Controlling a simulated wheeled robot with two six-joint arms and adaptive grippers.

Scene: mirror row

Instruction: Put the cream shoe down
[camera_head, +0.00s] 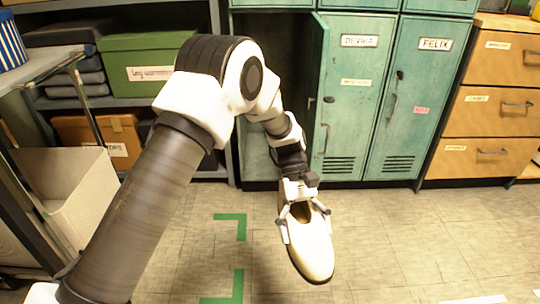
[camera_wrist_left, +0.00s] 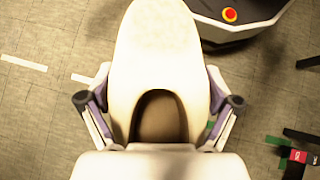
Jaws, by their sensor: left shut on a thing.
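The cream shoe (camera_head: 311,248) is in my left gripper (camera_head: 303,213) in the head view, toe pointing down toward the bottom of the picture. The left wrist view shows the shoe (camera_wrist_left: 158,60) from above, with its dark opening near the gripper. The fingers of the left gripper (camera_wrist_left: 158,112) lie along both sides of the shoe. Whether the shoe touches the floor (camera_head: 410,240) cannot be told. My right gripper is in neither view.
Green tape corners (camera_head: 240,226) mark the floor left of the shoe. Teal lockers (camera_head: 345,95) stand behind, one door ajar. Wooden drawers (camera_head: 487,110) are at the right. A shelf with a green box (camera_head: 145,68) is at the left. Floor to the right is clear.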

